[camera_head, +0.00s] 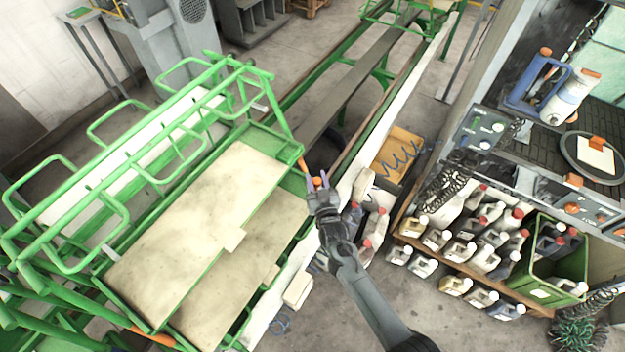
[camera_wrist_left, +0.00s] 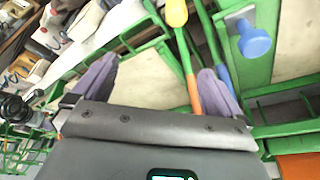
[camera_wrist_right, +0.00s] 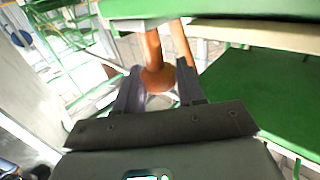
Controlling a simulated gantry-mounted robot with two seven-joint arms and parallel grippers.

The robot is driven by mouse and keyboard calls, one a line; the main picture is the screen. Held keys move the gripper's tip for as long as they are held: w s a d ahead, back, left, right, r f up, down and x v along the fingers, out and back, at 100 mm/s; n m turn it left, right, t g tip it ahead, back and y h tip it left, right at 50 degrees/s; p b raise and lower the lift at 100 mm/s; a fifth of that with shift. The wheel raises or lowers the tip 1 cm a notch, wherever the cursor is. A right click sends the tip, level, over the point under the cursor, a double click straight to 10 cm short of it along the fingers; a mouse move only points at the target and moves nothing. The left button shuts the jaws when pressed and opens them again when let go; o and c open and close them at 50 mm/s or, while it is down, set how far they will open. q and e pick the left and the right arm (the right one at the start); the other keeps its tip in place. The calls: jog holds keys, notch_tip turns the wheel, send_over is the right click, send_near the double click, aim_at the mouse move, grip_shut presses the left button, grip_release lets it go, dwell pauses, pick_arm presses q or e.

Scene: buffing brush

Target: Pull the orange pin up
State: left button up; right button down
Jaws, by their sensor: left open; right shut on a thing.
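The orange pin (camera_head: 318,182) shows as a small orange spot between the fingertips of my right gripper (camera_head: 318,180), by the green frame's right edge. In the right wrist view, the pin's round orange end (camera_wrist_right: 158,78) sits between the two fingers of my right gripper (camera_wrist_right: 160,82), which is shut on it. Its orange shaft (camera_wrist_right: 152,45) runs up toward a green edge. My left gripper (camera_wrist_left: 155,75) is open in the left wrist view, with its fingers wide apart; it does not show in the head view.
The green frame carries pale panels (camera_head: 200,205) and looped rails (camera_head: 40,185) on the left. A blue knob (camera_wrist_left: 255,42) and a yellow-ended rod (camera_wrist_left: 176,14) show near my left gripper. Several jugs (camera_head: 460,250) and a green crate (camera_head: 550,262) stand at right.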

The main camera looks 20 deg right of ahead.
jog(key=c, duration=0.8)
grip_release()
jog(key=shift+w+d+r, duration=0.1)
jog(key=shift+d+r, duration=0.1)
jog(key=shift+r, duration=0.1)
jog(key=shift+f, duration=0.1)
jog(key=shift+a, duration=0.1)
jog(key=shift+s+a, duration=0.1)
jog(key=shift+s, duration=0.55)
jog(key=s, duration=0.3)
jog(key=s+a, duration=0.1)
jog(key=s, duration=0.2)
jog(key=s+a, duration=0.1)
jog(key=s, duration=0.2)
jog(key=shift+s+b, duration=0.2)
jog(key=shift+b, duration=0.2)
jog(key=shift+s, duration=0.1)
